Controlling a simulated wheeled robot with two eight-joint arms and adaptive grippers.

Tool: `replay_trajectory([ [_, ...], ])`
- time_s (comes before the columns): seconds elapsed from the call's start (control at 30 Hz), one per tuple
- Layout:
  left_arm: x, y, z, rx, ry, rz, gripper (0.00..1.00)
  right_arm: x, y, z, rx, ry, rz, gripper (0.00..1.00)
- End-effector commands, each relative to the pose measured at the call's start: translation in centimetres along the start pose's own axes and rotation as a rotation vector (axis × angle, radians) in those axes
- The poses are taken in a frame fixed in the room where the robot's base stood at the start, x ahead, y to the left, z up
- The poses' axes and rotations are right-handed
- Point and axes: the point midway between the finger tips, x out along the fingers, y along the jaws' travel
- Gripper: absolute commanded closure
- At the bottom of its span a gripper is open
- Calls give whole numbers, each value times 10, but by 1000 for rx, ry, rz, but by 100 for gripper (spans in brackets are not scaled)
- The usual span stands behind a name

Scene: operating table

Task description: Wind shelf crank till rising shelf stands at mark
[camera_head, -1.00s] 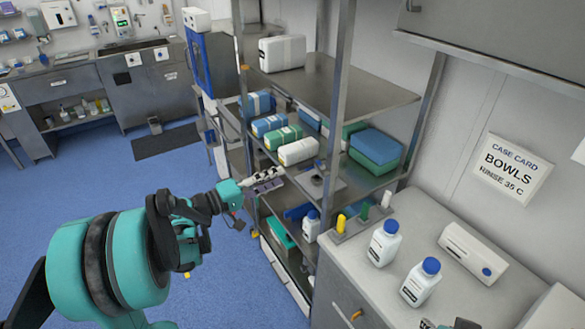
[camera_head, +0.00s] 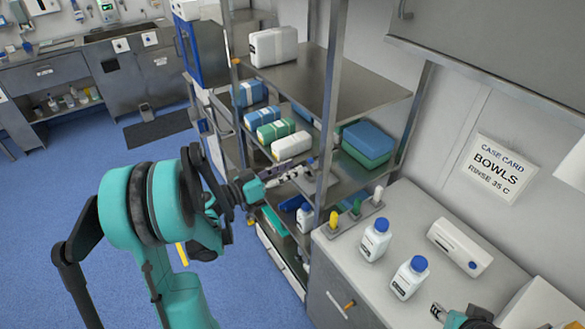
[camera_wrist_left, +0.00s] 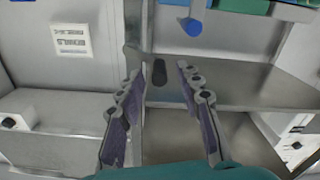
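The steel shelf unit (camera_head: 352,83) stands at the middle of the head view, with several shelves. A dark, short handle (camera_wrist_left: 159,72), apparently the crank's grip, shows in the left wrist view. My left gripper (camera_wrist_left: 160,84) is open, its two purple-padded fingers on either side of that handle, with gaps showing on both sides. In the head view my left gripper (camera_head: 298,170) reaches to the shelf unit's front and hides the crank. I cannot tell which shelf rises, and no mark is clearly readable. My right gripper (camera_head: 440,312) shows only partly at the bottom right.
Wrapped packs (camera_head: 276,130) and blue-green boxes (camera_head: 367,143) fill the middle shelf. Two blue-capped bottles (camera_head: 375,240) and a white box (camera_head: 460,246) stand on the counter at right. A rack with yellow, green and white pegs (camera_head: 356,212) sits near the post.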

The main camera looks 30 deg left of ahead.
Motion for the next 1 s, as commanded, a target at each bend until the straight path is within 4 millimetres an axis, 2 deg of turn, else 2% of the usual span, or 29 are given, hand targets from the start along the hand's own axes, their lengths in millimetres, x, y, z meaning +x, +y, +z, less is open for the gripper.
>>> replay_trajectory([
  [0.1, 9, 0, 0, 0, 0, 1, 64, 1, 0, 0, 0, 0, 0, 60],
  [0.37, 11, 0, 0, -1, 0, -1, 64, 0, 0, 0, 0, 0, 0, 60],
  [0.4, 11, 0, 0, -1, 0, -1, 67, 0, 0, 0, 0, 0, 0, 60],
  [0.53, 11, 0, 0, -1, 0, -1, 100, 0, 0, 0, 0, 0, 0, 60],
  [1.0, 11, -2, 3, -54, 0, -1, 100, 5, 0, 4, 0, 0, 0, 60],
])
